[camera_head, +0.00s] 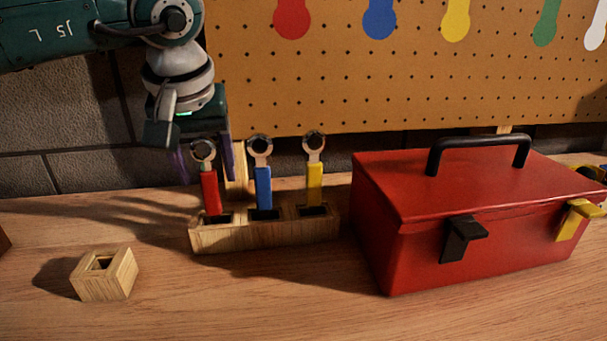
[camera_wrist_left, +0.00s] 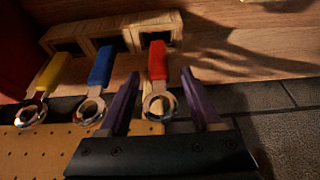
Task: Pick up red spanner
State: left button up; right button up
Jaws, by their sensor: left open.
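The red spanner (camera_head: 210,192) stands upright in the left slot of a wooden holder (camera_head: 265,236), red handle down and metal ring end up. My left gripper (camera_head: 204,163) is open around its ring end. In the left wrist view, the purple fingers (camera_wrist_left: 160,78) are apart, one on each side of the red spanner (camera_wrist_left: 158,62), with a visible gap to each. A blue spanner (camera_head: 263,188) stands in the middle slot and a yellow spanner (camera_head: 314,185) in the right slot. My right gripper is not in view.
A red toolbox (camera_head: 470,215) with a black handle stands to the right of the holder. A small wooden block with a hole (camera_head: 105,276) sits at the front left. A pegboard (camera_head: 400,85) with coloured shapes is behind. The bench front is mostly clear.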

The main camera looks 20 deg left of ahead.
pick_arm(q)
jog(key=shift+f, duration=0.15)
grip_shut()
dwell(0.4)
